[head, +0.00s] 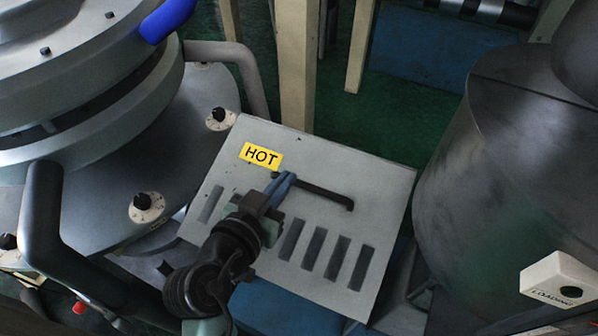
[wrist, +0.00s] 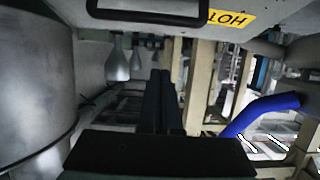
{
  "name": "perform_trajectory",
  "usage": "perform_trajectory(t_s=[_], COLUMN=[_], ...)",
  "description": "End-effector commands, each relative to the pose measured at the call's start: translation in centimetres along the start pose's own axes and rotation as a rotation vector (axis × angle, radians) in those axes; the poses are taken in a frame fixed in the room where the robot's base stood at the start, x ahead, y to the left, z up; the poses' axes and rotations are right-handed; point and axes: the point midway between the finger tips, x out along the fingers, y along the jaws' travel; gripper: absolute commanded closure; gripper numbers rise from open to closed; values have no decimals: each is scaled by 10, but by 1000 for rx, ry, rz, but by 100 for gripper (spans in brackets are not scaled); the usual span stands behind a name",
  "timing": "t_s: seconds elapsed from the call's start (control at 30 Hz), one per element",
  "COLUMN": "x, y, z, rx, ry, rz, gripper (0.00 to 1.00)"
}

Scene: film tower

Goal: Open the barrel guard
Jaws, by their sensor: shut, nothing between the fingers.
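The barrel guard (head: 375,190) is a light grey slotted panel in the middle of the head view, with a yellow HOT label. It lies as a sloping cover. Its black bar handle (head: 328,194) runs across the panel below the label. My gripper (head: 284,180) is shut and empty, with its fingertips by the handle's left end in the head view; contact cannot be told there. In the wrist view the guard (wrist: 170,35) fills the top, with the handle (wrist: 145,21) above my shut fingers (wrist: 161,72), which appear apart from it.
A round grey machine (head: 120,190) with knobs and a blue-gripped bar stands left. A large dark metal vessel (head: 490,170) stands close on the right, with a white loading box (head: 562,281) in front. Beige posts (head: 296,65) rise behind the guard.

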Motion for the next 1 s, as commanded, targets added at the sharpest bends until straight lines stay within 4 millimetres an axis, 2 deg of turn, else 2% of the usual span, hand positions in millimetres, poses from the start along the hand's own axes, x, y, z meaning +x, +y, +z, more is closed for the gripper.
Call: perform_trajectory(t_s=[0.2,0.5,0.6,0.7,1.0], x=[39,87,77,74,71], y=[2,2,2,2,1], z=[-4,-2,18,29,39], rx=[1,2,1,1,4], ry=[-2,-2,-9,-7,-3], rz=[4,4,2,4,2], gripper=[100,100,100,100,100])
